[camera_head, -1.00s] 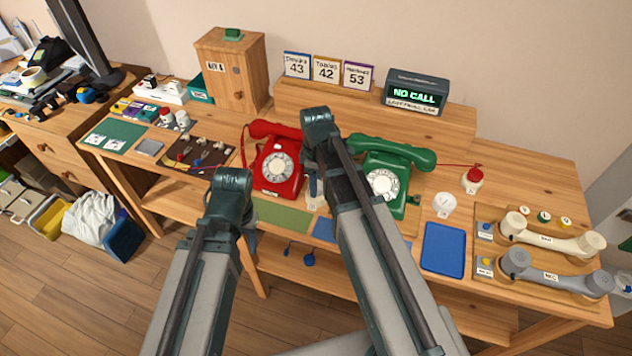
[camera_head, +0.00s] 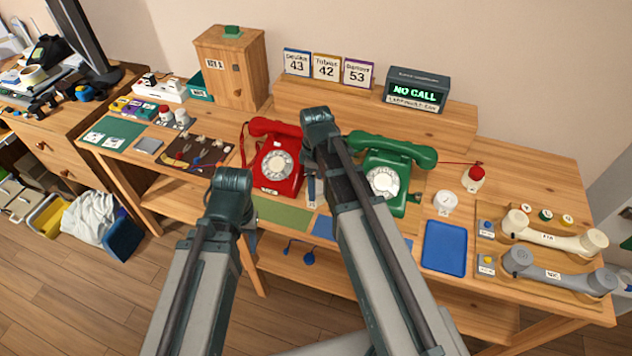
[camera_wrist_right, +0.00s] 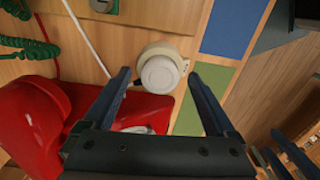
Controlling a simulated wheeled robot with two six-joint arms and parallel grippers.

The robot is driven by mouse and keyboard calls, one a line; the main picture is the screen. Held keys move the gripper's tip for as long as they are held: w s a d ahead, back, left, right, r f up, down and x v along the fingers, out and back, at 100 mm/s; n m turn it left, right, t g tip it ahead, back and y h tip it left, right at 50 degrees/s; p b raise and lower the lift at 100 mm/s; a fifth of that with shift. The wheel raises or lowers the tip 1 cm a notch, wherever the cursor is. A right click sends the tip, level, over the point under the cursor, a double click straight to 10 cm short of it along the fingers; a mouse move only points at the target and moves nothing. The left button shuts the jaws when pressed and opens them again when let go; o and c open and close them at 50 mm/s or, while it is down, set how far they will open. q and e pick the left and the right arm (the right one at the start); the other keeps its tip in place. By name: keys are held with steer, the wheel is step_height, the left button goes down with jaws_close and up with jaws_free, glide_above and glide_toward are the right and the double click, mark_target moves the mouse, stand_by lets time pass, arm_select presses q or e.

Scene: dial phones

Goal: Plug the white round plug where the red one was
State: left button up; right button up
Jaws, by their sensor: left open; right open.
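A white round plug (camera_wrist_right: 160,74) sits on a cream round base (camera_wrist_right: 178,52) in the right wrist view, with a white cord running close to it. My right gripper (camera_wrist_right: 159,90) is open, its two fingers on either side of the plug; I cannot tell whether they touch it. In the head view my right gripper (camera_head: 312,190) points down between the red and green phones, and its arm hides that plug. A red round plug (camera_head: 476,174) sits on a pale base at right, with a red cord. My left gripper (camera_head: 250,241) is mostly hidden behind its arm.
The red phone (camera_head: 278,167) and green phone (camera_head: 384,180) flank my right gripper. A white round piece (camera_head: 445,203) stands above the blue tray (camera_head: 444,246). Cream (camera_head: 555,233) and grey (camera_head: 560,275) handsets lie at right. A green mat (camera_head: 283,215) lies at the front edge.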

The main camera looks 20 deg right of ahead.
step_height(320, 180, up, 14)
steer(key=p, duration=1.3)
steer(key=shift+p, duration=0.4)
steer(key=shift+f, duration=0.15)
steer(key=s+a+m+h, duration=0.1)
steer(key=s+a+m, duration=0.7)
steer(key=s, duration=0.6)
steer(key=shift+s+a, duration=0.2)
steer(key=shift+a, duration=1)
